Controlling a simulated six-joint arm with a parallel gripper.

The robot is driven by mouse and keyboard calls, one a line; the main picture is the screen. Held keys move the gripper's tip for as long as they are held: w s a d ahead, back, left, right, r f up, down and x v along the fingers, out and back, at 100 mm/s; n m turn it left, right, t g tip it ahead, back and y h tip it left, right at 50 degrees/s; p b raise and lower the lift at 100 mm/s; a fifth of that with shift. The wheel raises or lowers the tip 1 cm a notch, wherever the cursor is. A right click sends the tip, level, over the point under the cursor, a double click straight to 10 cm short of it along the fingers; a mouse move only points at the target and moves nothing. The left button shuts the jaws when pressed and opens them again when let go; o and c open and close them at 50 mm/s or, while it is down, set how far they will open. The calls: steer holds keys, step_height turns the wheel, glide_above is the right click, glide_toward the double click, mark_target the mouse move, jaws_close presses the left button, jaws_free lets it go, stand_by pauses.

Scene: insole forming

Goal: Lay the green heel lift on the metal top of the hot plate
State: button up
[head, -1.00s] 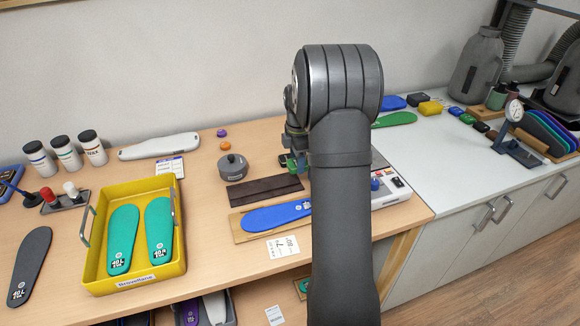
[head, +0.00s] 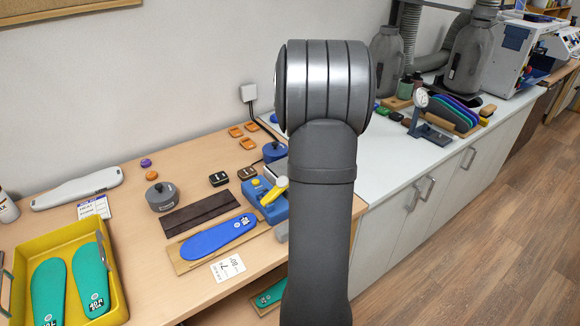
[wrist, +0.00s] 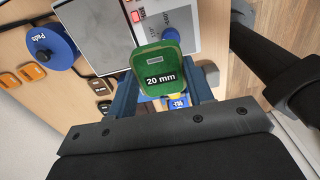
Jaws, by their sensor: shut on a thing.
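The green heel lift (wrist: 158,66), marked "20 mm", is between the blue jaws of my gripper (wrist: 160,82) in the wrist view. My gripper is shut on it. The hot plate's grey metal top (wrist: 98,28) is in the upper left of the wrist view, beyond the lift. Its white control panel (wrist: 182,14), with a red switch and blue knob, is beside the top. The lift overlaps the plate's near edge in this view; I cannot tell its height.
A blue device with a yellow cylinder (head: 268,197) stands beside my arm. A blue tub marked "Pads" (wrist: 48,46) is left of the hot plate. A blue insole (head: 218,238) lies on a board. A yellow tray (head: 62,248) holds green insoles. Orange pieces (head: 247,143) lie behind.

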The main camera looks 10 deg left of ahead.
steer(key=w+d+r, duration=0.1)
steer(key=d, duration=0.4)
steer(key=w+a+f, duration=0.1)
steer(key=a+f, duration=0.1)
steer(key=a, duration=0.1)
steer(key=w+a+f, duration=0.1)
steer(key=a+f, duration=0.1)
steer(key=a, duration=0.2)
steer(key=w+a+f, duration=0.2)
steer(key=a+f, duration=0.1)
steer(key=shift+a, duration=0.15)
steer(key=shift+f, duration=1.9)
steer(key=shift+f, duration=0.1)
steer(key=o, duration=0.9)
steer(key=shift+o, duration=0.2)
step_height(320, 180, up, 12)
